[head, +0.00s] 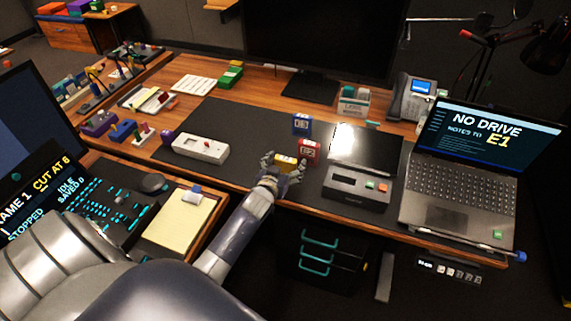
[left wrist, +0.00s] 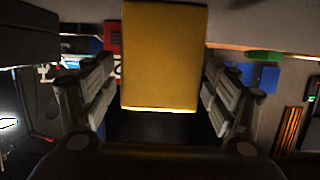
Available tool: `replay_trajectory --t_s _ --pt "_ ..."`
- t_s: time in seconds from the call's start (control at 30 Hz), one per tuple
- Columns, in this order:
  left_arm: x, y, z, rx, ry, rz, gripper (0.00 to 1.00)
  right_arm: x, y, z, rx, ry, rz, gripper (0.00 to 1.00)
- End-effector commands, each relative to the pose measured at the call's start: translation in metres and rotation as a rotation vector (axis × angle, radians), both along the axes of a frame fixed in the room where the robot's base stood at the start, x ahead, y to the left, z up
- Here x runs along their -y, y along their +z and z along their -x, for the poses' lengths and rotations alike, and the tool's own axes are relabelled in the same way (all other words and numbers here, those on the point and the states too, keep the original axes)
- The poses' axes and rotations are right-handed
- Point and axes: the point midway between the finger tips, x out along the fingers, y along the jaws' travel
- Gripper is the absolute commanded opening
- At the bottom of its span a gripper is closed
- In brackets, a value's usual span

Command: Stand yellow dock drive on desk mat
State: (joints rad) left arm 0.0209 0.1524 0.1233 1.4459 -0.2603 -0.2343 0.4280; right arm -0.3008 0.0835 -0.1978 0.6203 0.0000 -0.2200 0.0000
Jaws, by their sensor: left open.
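The yellow dock drive (head: 286,160) is at the front part of the dark desk mat (head: 245,120), close to my left gripper (head: 282,167). In the left wrist view the yellow drive (left wrist: 162,55) fills the space between the two open fingers (left wrist: 160,105). Narrow gaps or light contact at its sides are hard to tell apart. Its lower part is hidden by the fingers in the head view, so I cannot tell if it rests on the mat. My right gripper is not in view.
A red drive (head: 308,151) stands just right of the yellow one, and a blue drive (head: 301,124) stands behind. A dark dock box (head: 356,187) and a laptop (head: 465,165) are to the right. The mat's middle is clear.

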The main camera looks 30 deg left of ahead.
Motion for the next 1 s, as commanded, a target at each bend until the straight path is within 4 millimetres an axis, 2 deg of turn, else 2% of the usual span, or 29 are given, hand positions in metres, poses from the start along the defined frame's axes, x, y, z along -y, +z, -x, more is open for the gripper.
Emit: replay_trajectory --t_s 0.13,0.23,0.7,0.8,1.0 --pt "0.000 0.005 0.001 0.000 0.000 -0.001 0.79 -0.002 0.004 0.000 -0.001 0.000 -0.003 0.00" --pt "0.003 0.005 0.010 -0.001 0.000 0.000 0.79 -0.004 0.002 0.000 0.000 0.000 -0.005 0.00" --pt "0.022 0.030 0.090 -0.002 0.000 0.001 0.79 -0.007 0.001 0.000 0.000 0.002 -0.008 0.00" --pt "0.024 0.034 0.102 -0.001 0.000 0.000 0.79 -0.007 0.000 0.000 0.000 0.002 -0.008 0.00" --pt "0.027 0.038 0.111 0.000 0.000 0.000 0.79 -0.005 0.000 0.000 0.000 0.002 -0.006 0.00"
